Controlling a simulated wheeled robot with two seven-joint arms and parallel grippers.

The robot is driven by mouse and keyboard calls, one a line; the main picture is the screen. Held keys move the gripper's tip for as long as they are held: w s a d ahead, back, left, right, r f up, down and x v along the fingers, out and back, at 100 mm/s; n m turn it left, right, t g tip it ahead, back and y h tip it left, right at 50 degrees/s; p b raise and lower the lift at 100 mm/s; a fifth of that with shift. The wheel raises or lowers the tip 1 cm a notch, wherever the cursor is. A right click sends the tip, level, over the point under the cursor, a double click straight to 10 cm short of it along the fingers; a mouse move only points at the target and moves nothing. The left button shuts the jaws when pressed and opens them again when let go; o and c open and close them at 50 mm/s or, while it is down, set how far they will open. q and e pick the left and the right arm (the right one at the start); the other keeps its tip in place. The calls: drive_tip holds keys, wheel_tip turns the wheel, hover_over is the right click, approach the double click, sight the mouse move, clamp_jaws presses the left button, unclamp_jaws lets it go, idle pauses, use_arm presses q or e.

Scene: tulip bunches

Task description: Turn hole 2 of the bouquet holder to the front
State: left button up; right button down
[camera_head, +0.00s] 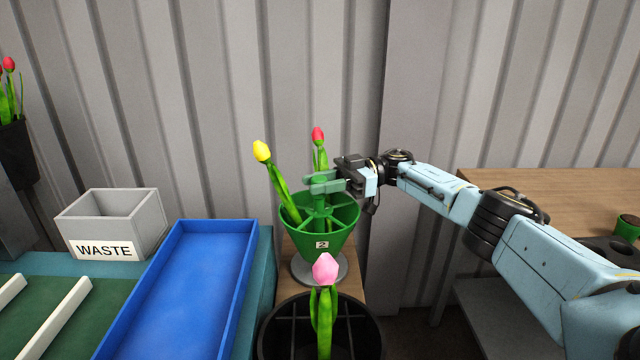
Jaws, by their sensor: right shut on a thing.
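The green bouquet holder (342,243) stands on a grey round base in the middle of the head view. It is a cone with spoke-like dividers, and a label "2" (322,244) shows on its front wall. A yellow tulip (270,170) leans left out of it, and a red tulip (318,145) stands at its back. My right gripper (328,184) reaches in from the right and is shut on the handle (319,203) at the holder's top centre. The fingers partly cover the handle. My left gripper is not in view.
A black bucket (371,322) with a pink tulip (325,270) stands in front of the holder. A blue tray (190,290), a grey WASTE box (142,222) and white rails lie left. A wooden table (560,190) is at right. A corrugated wall stands behind.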

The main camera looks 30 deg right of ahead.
drive_tip(key=c, duration=1.1)
unclamp_jaws()
drive_tip(key=shift+d, duration=0.1)
drive_tip(key=shift+d, duration=0.25)
drive_tip(key=b, duration=0.1)
hover_over(351, 202)
drive_tip(key=a, duration=0.2)
drive_tip(key=shift+w+a, duration=0.1)
drive_tip(key=shift+w, duration=0.25)
drive_tip(key=shift+s+d+b, duration=0.15)
drive_tip(key=shift+d+b, duration=0.7)
drive_tip(key=shift+b, duration=0.2)
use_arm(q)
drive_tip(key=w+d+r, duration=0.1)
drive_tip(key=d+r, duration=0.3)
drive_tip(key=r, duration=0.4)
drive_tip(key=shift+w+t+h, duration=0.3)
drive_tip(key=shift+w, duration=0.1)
use_arm(e)
drive_tip(key=shift+s+d, duration=0.1)
drive_tip(key=shift+d, duration=0.15)
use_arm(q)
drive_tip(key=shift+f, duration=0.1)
